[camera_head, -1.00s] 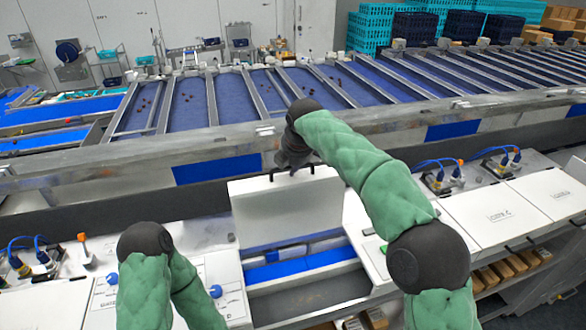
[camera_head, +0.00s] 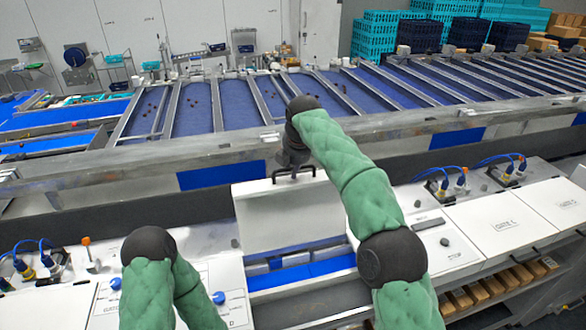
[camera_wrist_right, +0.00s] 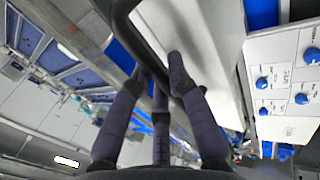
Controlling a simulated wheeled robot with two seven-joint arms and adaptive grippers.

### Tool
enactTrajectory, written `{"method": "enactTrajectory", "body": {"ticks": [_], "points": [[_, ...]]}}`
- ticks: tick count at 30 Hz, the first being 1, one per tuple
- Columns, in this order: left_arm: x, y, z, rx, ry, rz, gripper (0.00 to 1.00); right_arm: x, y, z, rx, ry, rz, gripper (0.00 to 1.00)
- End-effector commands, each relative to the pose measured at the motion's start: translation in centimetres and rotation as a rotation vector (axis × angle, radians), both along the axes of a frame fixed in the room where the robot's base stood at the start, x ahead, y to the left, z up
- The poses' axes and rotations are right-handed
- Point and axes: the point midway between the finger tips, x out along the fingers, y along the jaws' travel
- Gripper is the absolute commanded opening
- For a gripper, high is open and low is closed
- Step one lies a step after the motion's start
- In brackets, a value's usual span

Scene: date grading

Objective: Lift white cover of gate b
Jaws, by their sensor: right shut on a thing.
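The white cover (camera_head: 290,220) stands raised and tilted back above an open bay with a blue strip (camera_head: 300,272) and grey floor inside. Its black handle (camera_head: 293,174) is at the upper edge. My right gripper (camera_head: 293,157) is at this handle. In the right wrist view the fingers of the right gripper (camera_wrist_right: 160,85) are closed around the dark handle bar (camera_wrist_right: 145,40), with the white cover (camera_wrist_right: 205,50) beyond it. My left arm shows at the bottom left, but its gripper is out of view.
Closed white covers, one marked gate C (camera_head: 508,224), lie to the right. Blue knobs (camera_head: 219,297) sit on the panel left of the bay. A metal rail (camera_head: 120,165) runs behind the raised cover.

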Motion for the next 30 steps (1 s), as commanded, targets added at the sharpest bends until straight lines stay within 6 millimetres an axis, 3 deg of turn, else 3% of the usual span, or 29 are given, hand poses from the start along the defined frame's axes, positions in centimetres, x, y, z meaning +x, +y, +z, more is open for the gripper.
{"method": "enactTrajectory", "body": {"ticks": [1, 4, 5, 7, 22, 30], "points": [[0.0, 0.0, 0.0, 0.0, 0.0, 0.0, 0.63, -0.2, 0.1, -1.0, -0.01, 0.018, 0.004, 0.0], [0.0, 0.0, 0.0, 0.0, 0.0, 0.0, 0.63, -0.2, 0.1, -1.0, -0.01, 0.018, 0.004, 0.0], [0.0, 0.0, 0.0, 0.0, 0.0, 0.0, 0.63, -0.2, 0.1, -1.0, -0.01, 0.018, 0.004, 0.26], [0.0, 0.0, 0.0, 0.0, 0.0, 0.0, 0.63, -0.2, 0.1, -1.0, -0.01, 0.018, 0.004, 0.44], [0.0, 0.0, 0.0, 0.0, 0.0, 0.0, 0.63, -0.2, 0.0, 0.1, -0.003, 0.005, 0.002, 0.44], [0.0, 0.0, 0.0, 0.0, 0.0, 0.0, 0.63, -1.6, -0.5, 4.1, -0.001, 0.002, 0.002, 0.44]]}}
